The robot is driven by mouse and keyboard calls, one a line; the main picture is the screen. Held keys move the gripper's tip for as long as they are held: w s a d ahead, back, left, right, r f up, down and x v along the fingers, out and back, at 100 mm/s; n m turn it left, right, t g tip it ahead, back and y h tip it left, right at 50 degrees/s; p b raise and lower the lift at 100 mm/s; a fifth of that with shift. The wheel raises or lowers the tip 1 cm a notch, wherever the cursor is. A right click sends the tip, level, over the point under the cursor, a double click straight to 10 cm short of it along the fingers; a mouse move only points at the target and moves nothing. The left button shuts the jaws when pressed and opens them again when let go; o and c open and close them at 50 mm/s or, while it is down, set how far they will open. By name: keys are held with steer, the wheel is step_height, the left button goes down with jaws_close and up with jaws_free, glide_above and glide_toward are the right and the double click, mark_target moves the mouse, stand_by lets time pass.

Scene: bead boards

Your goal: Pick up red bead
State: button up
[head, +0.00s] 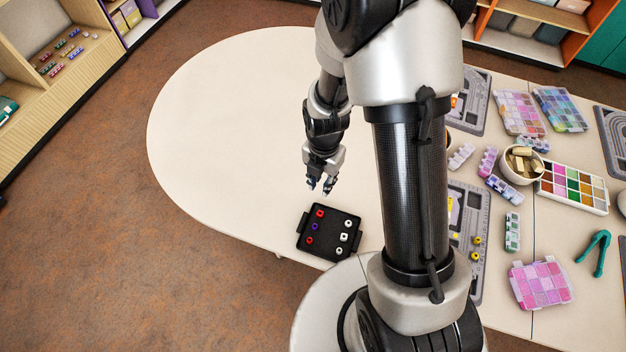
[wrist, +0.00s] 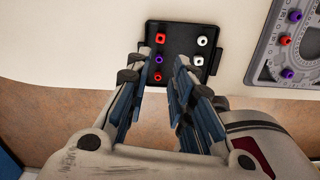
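A small black tray (head: 328,231) lies near the front edge of the cream table and also shows in the wrist view (wrist: 180,45). Its left column holds a red bead (head: 320,213), a purple bead (head: 314,226) and another red bead (head: 309,240). White beads (head: 347,223) stand in the right column. My gripper (head: 322,187) is open and empty, above the table just behind the tray, touching no bead.
A grey board (wrist: 291,43) with red and purple beads lies right of the tray in the wrist view. Bead boxes (head: 540,283), a bowl of wooden blocks (head: 522,163) and green pliers (head: 594,253) lie at the right. The table's left part is clear.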

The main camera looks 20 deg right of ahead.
steer(key=b, duration=0.4)
glide_above(320, 211)
steer(key=f, duration=1.2)
steer(key=shift+s+f, duration=0.2)
steer(key=shift+f, duration=0.1)
steer(key=shift+s+f+b, duration=0.1)
steer(key=shift+f+b, duration=0.7)
steer(key=shift+f, duration=1.9)
steer(key=shift+r, duration=0.1)
steer(key=shift+c, duration=0.2)
steer(key=shift+c, duration=1.3)
